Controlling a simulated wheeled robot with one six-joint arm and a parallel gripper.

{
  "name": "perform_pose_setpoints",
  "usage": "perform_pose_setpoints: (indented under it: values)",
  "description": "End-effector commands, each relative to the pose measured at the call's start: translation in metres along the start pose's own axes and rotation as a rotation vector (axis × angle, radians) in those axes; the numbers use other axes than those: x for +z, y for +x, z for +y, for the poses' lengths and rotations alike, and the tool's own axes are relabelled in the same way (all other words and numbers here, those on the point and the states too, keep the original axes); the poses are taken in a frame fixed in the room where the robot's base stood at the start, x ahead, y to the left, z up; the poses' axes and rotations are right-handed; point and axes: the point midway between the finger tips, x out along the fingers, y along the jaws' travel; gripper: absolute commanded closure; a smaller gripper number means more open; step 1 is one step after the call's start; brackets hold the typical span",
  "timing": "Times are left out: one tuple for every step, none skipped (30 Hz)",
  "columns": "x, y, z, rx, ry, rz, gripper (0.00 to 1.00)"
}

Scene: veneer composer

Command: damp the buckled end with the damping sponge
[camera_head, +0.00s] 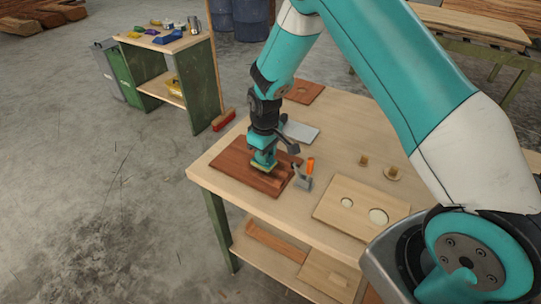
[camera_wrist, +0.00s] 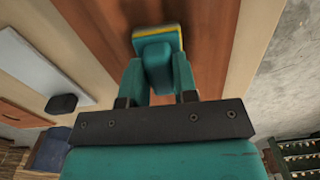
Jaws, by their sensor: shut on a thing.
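My gripper (camera_head: 262,156) is shut on the damping sponge (camera_head: 263,169), a teal-handled block with a yellow pad. In the wrist view the sponge (camera_wrist: 160,36) sits between the two teal fingers of my gripper (camera_wrist: 157,68). The sponge is over the reddish-brown veneer panel (camera_head: 235,171), right of its middle in the head view, touching it or very close; I cannot tell which. The panel (camera_wrist: 215,25) fills the upper middle of the wrist view as brown bands. I cannot make out a buckle; sponge and gripper hide part of the panel.
A grey tool (camera_head: 303,181) with an orange part stands by the panel's right edge. A pale grey plate (camera_head: 300,132) lies behind. A light board with two round openings (camera_head: 350,218) lies to the right, with small wooden pieces (camera_head: 391,173) beyond. The table's front-left edge is clear.

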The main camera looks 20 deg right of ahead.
Motion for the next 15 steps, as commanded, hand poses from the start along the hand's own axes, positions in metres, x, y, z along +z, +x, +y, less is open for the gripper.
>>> perform_pose_setpoints:
  values:
    - [-0.004, 0.001, 0.000, 0.000, -0.001, 0.002, 0.99]
    - [-0.007, 0.001, 0.000, 0.001, -0.001, 0.003, 0.99]
    - [-0.010, 0.001, -0.001, 0.001, -0.001, 0.003, 0.99]
    - [-0.013, 0.001, -0.001, 0.001, 0.000, 0.003, 0.99]
    - [-0.015, 0.001, -0.001, 0.001, 0.000, 0.002, 0.99]
    - [-0.018, 0.001, -0.001, 0.001, 0.000, 0.002, 0.99]
    - [-0.021, 0.001, -0.001, 0.001, 0.000, 0.002, 0.99]
    - [-0.022, 0.001, -0.001, 0.000, 0.000, 0.002, 0.99]
    - [-0.024, 0.001, -0.002, 0.000, -0.001, 0.001, 0.99]
    - [-0.024, 0.000, -0.002, 0.000, -0.001, 0.000, 0.99]
    - [-0.025, 0.000, -0.002, 0.000, -0.001, 0.000, 0.99]
    - [-0.026, 0.000, -0.002, 0.000, 0.000, 0.001, 0.99]
    - [-0.026, 0.000, -0.001, 0.000, 0.000, 0.001, 0.99]
    - [-0.026, 0.000, -0.001, 0.000, 0.000, 0.001, 0.99]
    - [-0.026, 0.000, 0.001, 0.000, 0.001, 0.001, 0.99]
